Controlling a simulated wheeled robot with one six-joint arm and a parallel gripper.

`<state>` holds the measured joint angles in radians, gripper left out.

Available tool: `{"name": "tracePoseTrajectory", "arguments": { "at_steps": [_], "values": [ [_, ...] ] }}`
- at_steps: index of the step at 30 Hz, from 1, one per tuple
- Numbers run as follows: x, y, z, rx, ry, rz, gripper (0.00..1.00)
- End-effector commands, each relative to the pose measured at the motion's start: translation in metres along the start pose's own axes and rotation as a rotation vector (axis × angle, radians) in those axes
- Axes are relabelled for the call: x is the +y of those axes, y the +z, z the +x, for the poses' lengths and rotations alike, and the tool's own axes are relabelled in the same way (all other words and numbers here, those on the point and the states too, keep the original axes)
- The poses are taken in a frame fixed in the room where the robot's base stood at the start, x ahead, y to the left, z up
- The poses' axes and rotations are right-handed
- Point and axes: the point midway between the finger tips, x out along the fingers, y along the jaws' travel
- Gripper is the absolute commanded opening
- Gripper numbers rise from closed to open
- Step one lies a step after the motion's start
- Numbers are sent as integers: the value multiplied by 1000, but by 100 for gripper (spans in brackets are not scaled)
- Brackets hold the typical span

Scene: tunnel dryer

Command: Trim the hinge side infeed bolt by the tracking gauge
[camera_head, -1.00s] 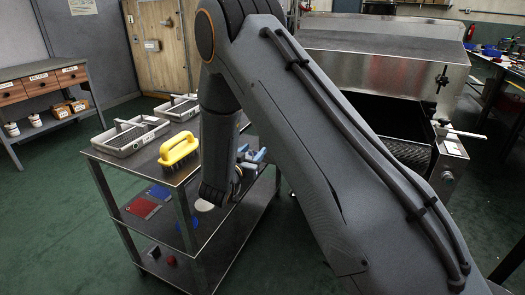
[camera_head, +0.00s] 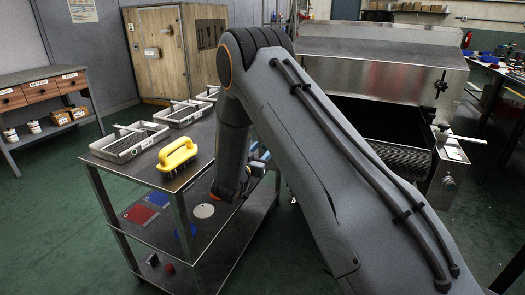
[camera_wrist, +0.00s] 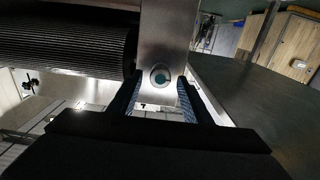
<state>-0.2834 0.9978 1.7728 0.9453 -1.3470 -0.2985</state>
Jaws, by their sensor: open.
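In the wrist view a round bolt head (camera_wrist: 160,77) with a teal centre sits on a bright metal plate (camera_wrist: 163,35), beside a dark ribbed roller (camera_wrist: 65,45). My gripper (camera_wrist: 158,88) is open, with its two blue-padded fingers on either side of the bolt head in the picture. I cannot tell whether they touch it. In the head view my gripper (camera_head: 260,155) is mostly hidden behind my arm. The dryer (camera_head: 390,50) stands behind the arm, with its dark infeed belt (camera_head: 385,120) in front. A round fitting (camera_head: 449,181) shows on its right end block. I cannot identify the tracking gauge.
A dark cart (camera_head: 205,175) stands left of my arm, close to the gripper. It carries a yellow-handled brush (camera_head: 178,153) and grey trays (camera_head: 128,145). A drawer bench (camera_head: 45,95) stands at far left. Green floor is open at lower left.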

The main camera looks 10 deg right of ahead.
Motion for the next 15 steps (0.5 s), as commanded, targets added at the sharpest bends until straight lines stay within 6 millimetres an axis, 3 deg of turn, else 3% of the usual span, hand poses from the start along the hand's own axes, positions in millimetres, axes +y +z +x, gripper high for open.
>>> {"name": "tracePoseTrajectory", "arguments": {
  "at_steps": [4, 11, 15],
  "values": [
    [0, 0, 0, 0, 0, 0, 41],
    [0, 0, 0, 0, 0, 0, 4],
    [0, 0, 0, 0, 0, -4, 4]
  ]
}}
